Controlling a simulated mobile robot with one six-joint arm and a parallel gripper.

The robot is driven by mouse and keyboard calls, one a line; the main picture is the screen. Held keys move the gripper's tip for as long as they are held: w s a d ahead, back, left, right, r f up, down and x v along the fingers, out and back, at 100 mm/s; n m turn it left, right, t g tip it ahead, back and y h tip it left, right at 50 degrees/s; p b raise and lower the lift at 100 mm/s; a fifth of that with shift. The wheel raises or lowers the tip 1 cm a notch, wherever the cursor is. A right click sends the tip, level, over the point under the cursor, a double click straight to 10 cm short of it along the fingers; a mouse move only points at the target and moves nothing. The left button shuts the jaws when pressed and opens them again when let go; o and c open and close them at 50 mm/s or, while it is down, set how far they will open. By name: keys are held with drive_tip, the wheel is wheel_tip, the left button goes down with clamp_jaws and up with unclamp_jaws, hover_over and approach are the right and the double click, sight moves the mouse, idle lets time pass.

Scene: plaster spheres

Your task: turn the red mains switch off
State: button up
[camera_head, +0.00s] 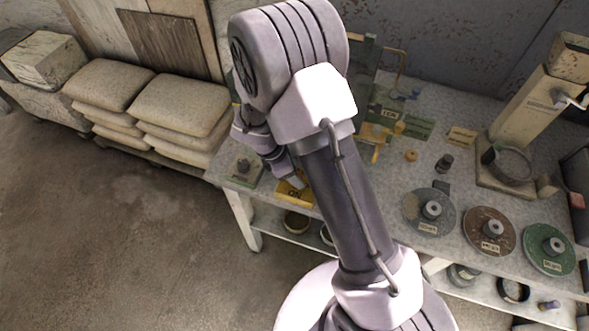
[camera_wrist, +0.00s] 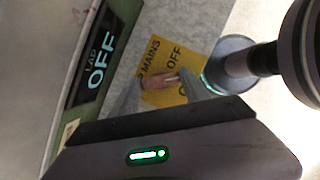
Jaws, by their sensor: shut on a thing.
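The yellow mains plate (camera_wrist: 188,62) lies at the centre of the wrist view, with MAINS and OFF lettering readable. The red switch (camera_wrist: 161,90) shows as a reddish lever over this plate. My gripper (camera_wrist: 162,92) is shut on the switch, with a pale finger on each side of it.
A dark green LAP OFF plate (camera_wrist: 97,62) stands left of the mains plate. On the bench (camera_head: 385,185), right of my arm, lie grey (camera_head: 413,207), brown (camera_head: 475,225) and green (camera_head: 535,243) discs. A cream column machine (camera_head: 520,108) stands behind them. The floor at left is clear.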

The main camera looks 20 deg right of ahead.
drive_tip(key=n+t+b, duration=0.1)
drive_tip(key=n, duration=0.1)
drive_tip(key=n+t, duration=0.1)
drive_tip(key=n, duration=0.2)
drive_tip(key=shift+s+f+n+b, duration=0.2)
drive_tip(key=shift+n+b, duration=0.1)
drive_tip(key=shift+b, duration=0.1)
drive_tip(key=n+b, duration=0.1)
drive_tip(key=n, duration=0.1)
drive_tip(key=n+t+y+b, duration=0.1)
drive_tip(key=n, duration=0.1)
drive_tip(key=shift+d+r+n+y+b, duration=0.1)
drive_tip(key=shift+r+n+y+b, duration=0.05)
drive_tip(key=shift+n+y+b, duration=0.2)
drive_tip(key=shift+n+t, duration=0.25)
drive_tip(key=shift+t, duration=0.15)
drive_tip(key=o, duration=1.4)
drive_tip(key=p+v, duration=1)
drive_tip(key=v, duration=0.7)
drive_tip(key=shift+r+p, duration=0.3)
